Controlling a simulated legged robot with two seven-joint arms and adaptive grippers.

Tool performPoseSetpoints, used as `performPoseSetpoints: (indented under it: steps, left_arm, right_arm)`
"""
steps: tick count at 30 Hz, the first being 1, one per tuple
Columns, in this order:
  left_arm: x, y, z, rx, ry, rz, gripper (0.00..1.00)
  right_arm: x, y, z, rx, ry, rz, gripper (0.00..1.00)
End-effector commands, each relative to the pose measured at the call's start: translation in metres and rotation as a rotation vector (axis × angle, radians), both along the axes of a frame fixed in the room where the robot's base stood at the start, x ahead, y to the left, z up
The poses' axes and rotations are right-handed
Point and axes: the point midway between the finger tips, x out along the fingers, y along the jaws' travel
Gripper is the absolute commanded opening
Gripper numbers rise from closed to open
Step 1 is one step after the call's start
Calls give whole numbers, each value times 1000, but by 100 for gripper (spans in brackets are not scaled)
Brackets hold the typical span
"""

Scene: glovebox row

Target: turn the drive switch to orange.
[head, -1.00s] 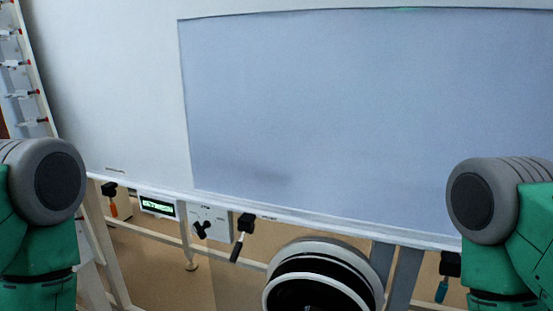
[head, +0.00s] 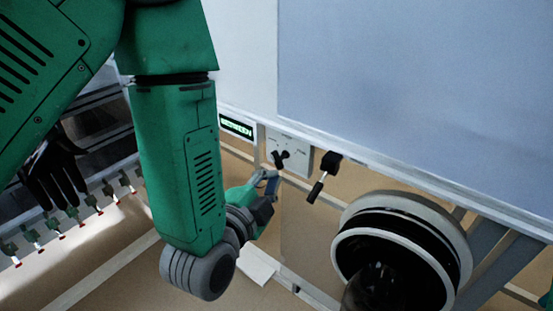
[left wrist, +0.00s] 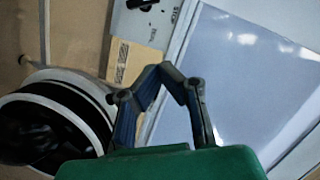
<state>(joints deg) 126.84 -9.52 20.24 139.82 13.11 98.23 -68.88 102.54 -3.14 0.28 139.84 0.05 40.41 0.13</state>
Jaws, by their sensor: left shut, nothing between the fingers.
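The switch is a black lobed knob (head: 280,158) on a white plate (head: 292,143) below the large pale panel. Small labels around the knob are too small to read in the head view, so its setting cannot be told. Part of the plate with a black knob also shows at the top of the left wrist view (left wrist: 138,4), cut off by the edge. My left gripper (head: 270,183) is below and slightly left of the knob, apart from it. In the left wrist view its fingertips (left wrist: 168,72) come together with nothing between them. My right gripper is out of view.
A green-lit display (head: 236,126) sits left of the plate. A black-handled lever (head: 325,175) hangs right of it. A large round port (head: 400,250) is at lower right. A black glove (head: 52,172) and a row of small valves (head: 75,212) are at left.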

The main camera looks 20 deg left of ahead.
Motion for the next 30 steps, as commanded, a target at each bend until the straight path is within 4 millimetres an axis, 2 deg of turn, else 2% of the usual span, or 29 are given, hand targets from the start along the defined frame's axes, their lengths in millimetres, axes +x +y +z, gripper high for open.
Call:
performPoseSetpoints:
  steps: [5, 16, 18, 22, 30]
  left_arm:
    - [24, -2, -3, -1, -5, 4, 0]
    - [100, -12, -14, -4, 0, 3, 0]
    - [101, 1, -22, -2, 4, 4, 0]
    - [106, 13, -29, -2, 2, 4, 0]
    - [108, 21, -32, -1, 1, 1, 0]
  right_arm:
    - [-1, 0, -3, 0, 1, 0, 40]
    - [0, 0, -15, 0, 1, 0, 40]
    - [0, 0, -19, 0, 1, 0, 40]
    - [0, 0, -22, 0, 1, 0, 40]
    - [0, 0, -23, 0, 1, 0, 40]
